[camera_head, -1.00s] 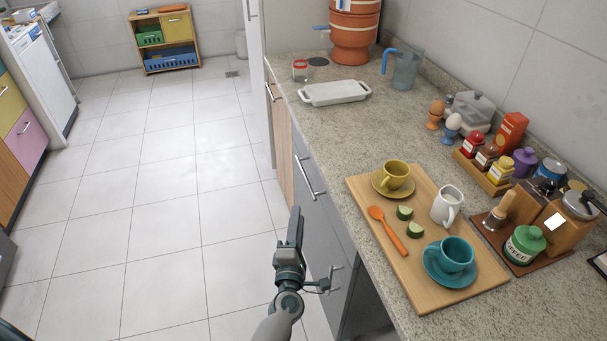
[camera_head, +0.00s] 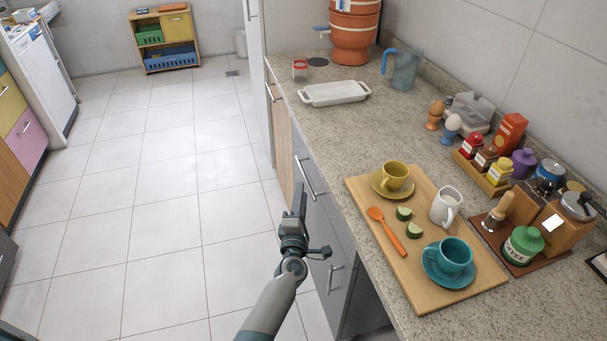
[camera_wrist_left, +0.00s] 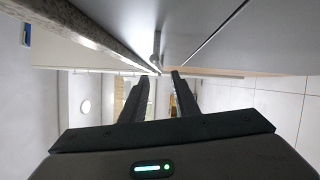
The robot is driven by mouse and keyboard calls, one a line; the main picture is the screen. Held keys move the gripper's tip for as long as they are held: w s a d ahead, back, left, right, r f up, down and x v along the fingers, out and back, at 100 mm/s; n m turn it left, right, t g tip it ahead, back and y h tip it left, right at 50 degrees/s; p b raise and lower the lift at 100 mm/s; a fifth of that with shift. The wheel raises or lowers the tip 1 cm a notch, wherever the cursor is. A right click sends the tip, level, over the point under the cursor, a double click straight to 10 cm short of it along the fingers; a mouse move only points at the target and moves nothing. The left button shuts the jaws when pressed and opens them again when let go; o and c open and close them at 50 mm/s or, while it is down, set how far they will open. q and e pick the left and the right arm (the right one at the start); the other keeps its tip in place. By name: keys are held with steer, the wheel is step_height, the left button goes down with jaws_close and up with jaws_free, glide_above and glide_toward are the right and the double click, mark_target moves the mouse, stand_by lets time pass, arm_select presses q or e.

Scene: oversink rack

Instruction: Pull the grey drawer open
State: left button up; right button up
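The grey drawer (camera_head: 326,218) is in the counter front, below the worktop edge; its front looks flush with the cabinet. Its bar handle (camera_head: 310,179) shows in the head view. My left gripper (camera_head: 299,190) is just left of this handle, fingers pointing away along the cabinet front. In the left wrist view my left gripper (camera_wrist_left: 158,76) has its two fingers apart with nothing held between them. The handle (camera_wrist_left: 156,46) shows there end-on, just above and beyond the gap between the fingertips. My right gripper is not in view.
A lower handle (camera_head: 334,277) sticks out below and right of my gripper. The worktop holds a wooden board (camera_head: 373,235) with cups, a white tray (camera_head: 334,93) and several jars. The tiled floor (camera_head: 160,220) left of the counter is clear.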

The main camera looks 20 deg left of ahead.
mark_target(304, 173)
arm_select(q)
steer(key=x, duration=0.8)
steer(key=shift+w, duration=0.35)
jaws_close()
